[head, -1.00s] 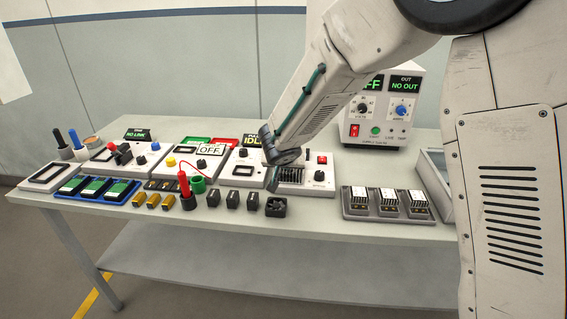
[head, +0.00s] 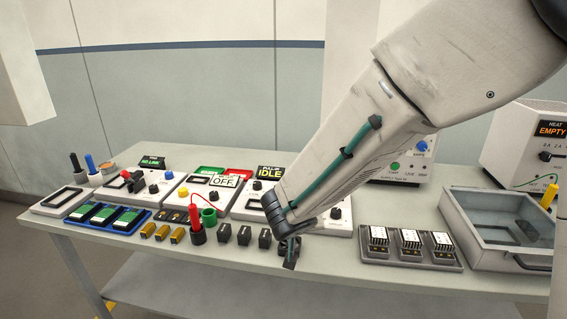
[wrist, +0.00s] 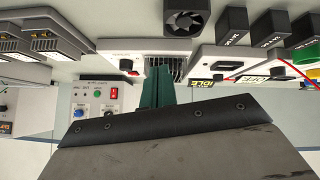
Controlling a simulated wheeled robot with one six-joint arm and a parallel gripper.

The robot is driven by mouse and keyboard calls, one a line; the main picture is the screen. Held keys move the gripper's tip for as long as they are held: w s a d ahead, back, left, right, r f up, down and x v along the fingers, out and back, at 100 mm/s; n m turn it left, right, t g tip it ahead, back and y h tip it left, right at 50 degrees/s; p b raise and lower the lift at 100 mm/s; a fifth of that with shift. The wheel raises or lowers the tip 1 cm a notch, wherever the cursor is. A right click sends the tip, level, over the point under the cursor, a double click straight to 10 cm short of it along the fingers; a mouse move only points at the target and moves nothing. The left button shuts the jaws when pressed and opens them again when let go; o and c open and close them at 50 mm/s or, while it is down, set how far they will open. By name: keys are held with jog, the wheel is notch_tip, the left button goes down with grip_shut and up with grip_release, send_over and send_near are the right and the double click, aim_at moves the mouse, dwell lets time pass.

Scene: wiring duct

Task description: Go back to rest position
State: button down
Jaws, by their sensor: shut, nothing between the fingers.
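My gripper (head: 290,254) is at the end of the arm, which reaches down from the upper right over the front part of the bench in the head view. Its dark green fingers (wrist: 158,88) are together and empty in the wrist view. The fingers show below a white module with a vented dark block (wrist: 172,62), with no clear contact.
The bench (head: 345,285) holds several control modules, a blue tray (head: 90,219) and small black blocks (head: 244,235). A rack of three units (head: 410,260) and a grey open bin (head: 470,215) stand at right. A HEAT box (head: 525,130) is behind the bin.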

jog(key=s+d+r+n+g+h, duration=0.1)
jog(key=s+d+r+g+h, duration=0.15)
jog(key=s+d, duration=0.5)
jog(key=s+d+r+n+g+h, duration=0.1)
jog(key=s+d+r+n+g, duration=0.15)
jog(key=s+d, duration=0.45)
jog(key=s+d+r+m+g+y, duration=0.1)
jog(key=s+d+r+y, duration=0.1)
jog(key=s, duration=0.5)
jog(key=s+d+r+m+g+y, duration=0.1)
jog(key=s+d+r+m+y, duration=0.1)
jog(key=s+r, duration=0.4)
jog(key=shift+s+d+r+y, duration=0.3)
jog(key=shift+s+d+y, duration=0.35)
jog(key=shift+s+y, duration=0.25)
jog(key=shift+w, duration=0.1)
